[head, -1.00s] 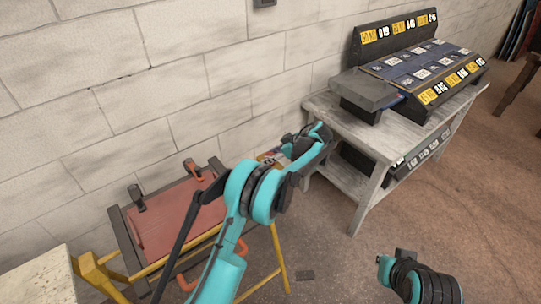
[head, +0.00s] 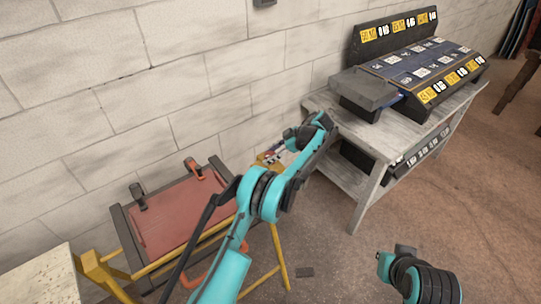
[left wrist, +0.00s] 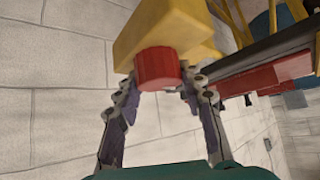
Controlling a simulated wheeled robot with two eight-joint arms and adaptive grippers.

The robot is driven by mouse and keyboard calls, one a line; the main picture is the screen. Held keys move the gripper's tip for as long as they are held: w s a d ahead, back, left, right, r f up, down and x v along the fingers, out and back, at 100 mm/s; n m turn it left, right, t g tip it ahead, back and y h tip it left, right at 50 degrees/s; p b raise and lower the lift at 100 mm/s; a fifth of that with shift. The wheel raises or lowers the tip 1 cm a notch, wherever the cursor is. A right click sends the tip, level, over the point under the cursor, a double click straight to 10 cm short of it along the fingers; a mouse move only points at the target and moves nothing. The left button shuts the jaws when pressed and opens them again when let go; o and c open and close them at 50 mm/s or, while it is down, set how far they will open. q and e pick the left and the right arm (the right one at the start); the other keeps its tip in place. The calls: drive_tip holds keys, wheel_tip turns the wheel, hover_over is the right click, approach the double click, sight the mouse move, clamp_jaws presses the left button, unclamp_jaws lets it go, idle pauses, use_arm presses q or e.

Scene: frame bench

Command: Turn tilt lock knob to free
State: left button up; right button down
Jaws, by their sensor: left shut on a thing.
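The tilt lock knob (left wrist: 157,67) is a short red cylinder on the end of a yellow block (left wrist: 165,28), at the upper middle of the left wrist view. My left gripper (left wrist: 160,84) has its two fingers on opposite sides of the knob, shut on it. In the head view my left gripper (head: 277,153) is at the yellow end piece (head: 264,160) of the frame bench, near the wall. The knob cannot be told apart there. My right arm shows at the lower right of the head view, but its gripper cannot be made out.
The frame's red panel (head: 180,215) with dark edging and orange clamps (head: 193,167) stands left of my arm. A grey table (head: 358,160) with a dark labelled rack (head: 425,75) stands to the right. A pale block wall (head: 150,90) runs behind. The floor (head: 445,200) in front is mostly clear.

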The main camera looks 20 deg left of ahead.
use_arm(q)
drive_tip(key=shift+f, duration=0.1)
drive_tip(key=o, duration=1.2)
drive_tip(key=shift+v, duration=6.05)
drive_tip(key=shift+a, duration=0.1)
